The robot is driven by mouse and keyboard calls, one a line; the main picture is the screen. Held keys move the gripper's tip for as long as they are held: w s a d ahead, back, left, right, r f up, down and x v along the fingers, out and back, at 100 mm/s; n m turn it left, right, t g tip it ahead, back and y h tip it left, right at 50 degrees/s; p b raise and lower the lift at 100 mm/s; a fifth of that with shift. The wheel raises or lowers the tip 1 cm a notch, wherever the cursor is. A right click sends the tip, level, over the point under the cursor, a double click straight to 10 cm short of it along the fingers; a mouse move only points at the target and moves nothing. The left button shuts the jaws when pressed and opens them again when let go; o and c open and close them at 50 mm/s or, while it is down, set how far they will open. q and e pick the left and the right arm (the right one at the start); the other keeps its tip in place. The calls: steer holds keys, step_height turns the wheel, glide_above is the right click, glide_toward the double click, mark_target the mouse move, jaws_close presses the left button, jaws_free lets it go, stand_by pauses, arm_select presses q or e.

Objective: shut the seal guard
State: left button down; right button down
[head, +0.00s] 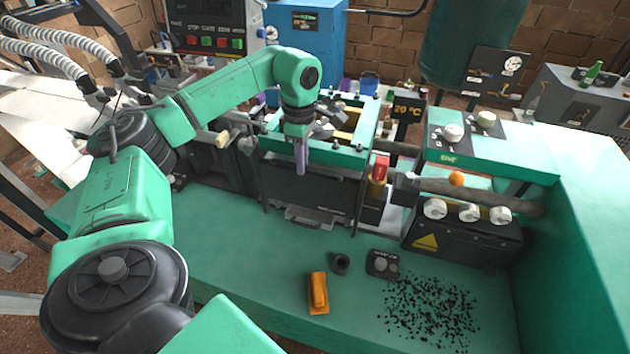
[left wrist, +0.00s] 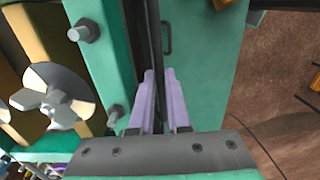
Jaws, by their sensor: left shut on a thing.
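The seal guard looks to be the dark panel (head: 312,193) on the front of the teal-framed machine in the head view, hanging below the frame. My left gripper (head: 300,172) points down in front of the machine at the panel's upper part. Its purple fingers (left wrist: 158,105) are close together in the left wrist view, shut on a thin part of the guard; the grip itself is mostly hidden. A teal plate with a small dark handle (left wrist: 166,38) shows just beyond the fingers. My right gripper is not in view.
Black bits (head: 430,312) are scattered at the front right. A knobbed panel (head: 465,235) stands at the right. The front left bench is mostly clear.

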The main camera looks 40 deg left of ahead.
arm_select(q)
steer(key=shift+r+p, duration=0.95)
steer(key=shift+r, duration=0.35)
steer(key=shift+w+r, duration=0.1)
steer(key=shift+r, duration=0.1)
steer(key=c, duration=1)
jaws_free()
steer(key=shift+c, duration=0.2)
step_height(320, 180, up, 7)
steer(key=p, duration=0.6)
